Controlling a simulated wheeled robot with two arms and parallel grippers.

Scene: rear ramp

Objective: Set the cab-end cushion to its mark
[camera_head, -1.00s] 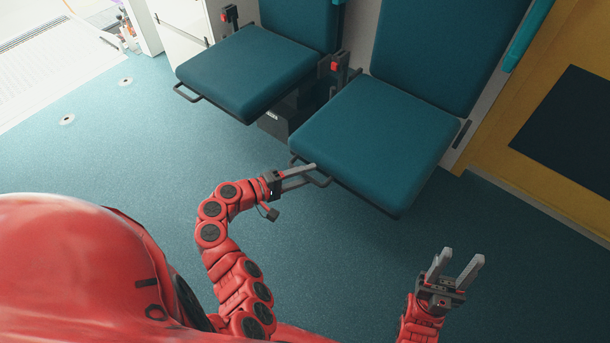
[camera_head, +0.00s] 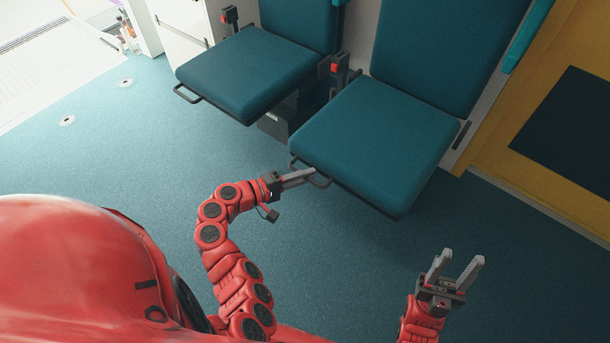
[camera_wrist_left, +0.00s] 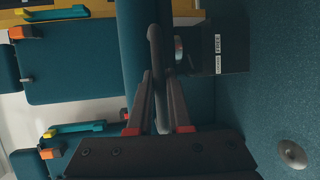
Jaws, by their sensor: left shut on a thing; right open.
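The teal seat cushion (camera_head: 375,140) nearest the yellow wall lies about level below its backrest (camera_head: 445,50). A dark bar handle (camera_head: 323,183) sticks out under its front left corner. My left gripper (camera_head: 311,172) is shut on this handle; in the left wrist view the bar (camera_wrist_left: 155,45) runs between the two fingers (camera_wrist_left: 158,78). My right gripper (camera_head: 462,258) is open and empty above the floor, to the right of and below the cushion. I cannot make out a mark for the cushion.
A second teal seat (camera_head: 248,70) with its own bar handle (camera_head: 186,94) stands to the left. A dark box (camera_head: 275,122) sits between the seats. The yellow wall (camera_head: 500,125) bounds the right. Blue floor (camera_head: 130,150) is clear in front.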

